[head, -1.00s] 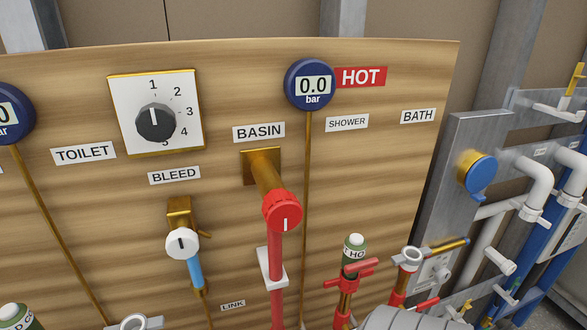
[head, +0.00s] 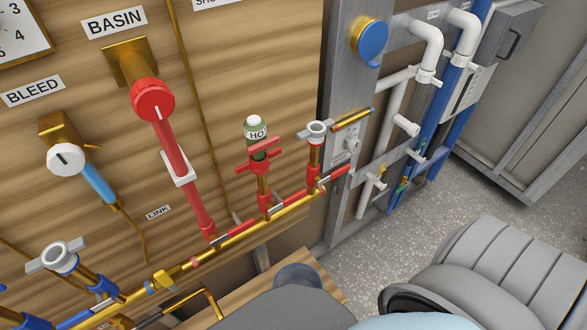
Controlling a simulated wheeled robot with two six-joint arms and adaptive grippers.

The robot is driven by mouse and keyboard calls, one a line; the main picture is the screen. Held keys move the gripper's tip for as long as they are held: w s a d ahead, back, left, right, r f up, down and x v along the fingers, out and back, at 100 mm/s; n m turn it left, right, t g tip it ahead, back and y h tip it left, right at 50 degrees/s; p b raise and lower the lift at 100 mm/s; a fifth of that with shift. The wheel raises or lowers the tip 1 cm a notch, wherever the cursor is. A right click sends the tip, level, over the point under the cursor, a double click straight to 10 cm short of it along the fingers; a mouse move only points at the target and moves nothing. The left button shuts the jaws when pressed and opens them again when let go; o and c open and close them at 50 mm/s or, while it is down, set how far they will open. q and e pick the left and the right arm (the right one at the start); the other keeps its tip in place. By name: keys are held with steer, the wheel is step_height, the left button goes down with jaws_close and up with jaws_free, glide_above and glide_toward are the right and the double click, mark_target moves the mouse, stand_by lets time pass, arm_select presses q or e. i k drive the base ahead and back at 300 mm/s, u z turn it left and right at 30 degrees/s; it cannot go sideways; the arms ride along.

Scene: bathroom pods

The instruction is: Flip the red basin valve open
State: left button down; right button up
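In the head view a round red knob (head: 153,100) with a white pointer line sits at the upper left, on a brass fitting below the BASIN label (head: 113,22). Its white line runs roughly in line with the red pipe (head: 171,150) below it. The pipe runs down to a brass manifold (head: 240,237) on the wooden panel. A red lever handle (head: 335,172) also shows at the manifold's right end. Neither gripper is in view. Only grey and light blue links of mine show at the bottom and lower right, apart from the knob in the picture.
A white BLEED knob (head: 66,160) on a blue pipe is left of the red knob. A red-handled valve with a green bottle-like top (head: 257,137) and a grey-handled valve (head: 316,130) stand on the manifold. White pipes (head: 427,52) and speckled floor (head: 430,200) are to the right.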

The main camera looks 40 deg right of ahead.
mark_target(236, 231)
steer(key=u, duration=1.7)
steer(key=k, duration=1.5)
steer(key=z, duration=2.35)
